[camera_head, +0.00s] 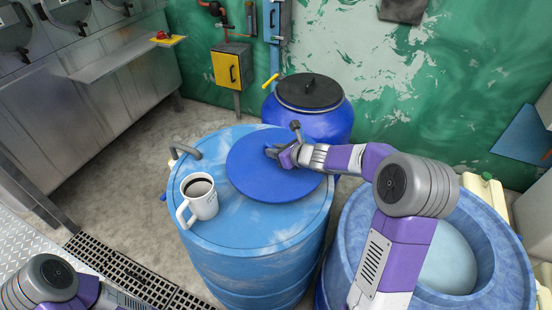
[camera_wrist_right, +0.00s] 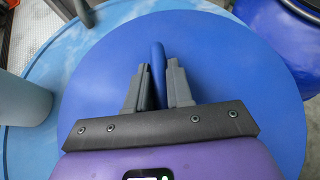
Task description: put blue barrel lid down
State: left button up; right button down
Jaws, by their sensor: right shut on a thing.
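The flat round blue lid (camera_head: 250,180) is over the top of a light blue barrel (camera_head: 250,265). I cannot tell whether it rests on that top or hangs just above it. My right gripper (camera_head: 272,151) is shut on the lid's upright blue handle. In the right wrist view the fingers (camera_wrist_right: 157,78) sit on both sides of the handle, and the lid (camera_wrist_right: 220,80) spreads out beneath. To the right stands an open blue barrel (camera_head: 348,225) with pale liquid inside, partly hidden by my right arm. My left gripper is out of view.
A white mug (camera_head: 204,207) with dark liquid stands on the light blue barrel, left of the lid. A bent grey pipe (camera_head: 186,150) rises at that barrel's back-left edge. Behind is a darker blue barrel (camera_head: 330,125) with a black lid (camera_head: 295,95).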

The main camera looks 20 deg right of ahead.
jog(key=shift+w+f, duration=0.1)
jog(key=shift+f, duration=0.65)
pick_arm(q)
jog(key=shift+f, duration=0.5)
pick_arm(e)
jog(key=shift+r, duration=0.1)
jog(key=c, duration=1.4)
grip_release()
jog(key=o, duration=0.4)
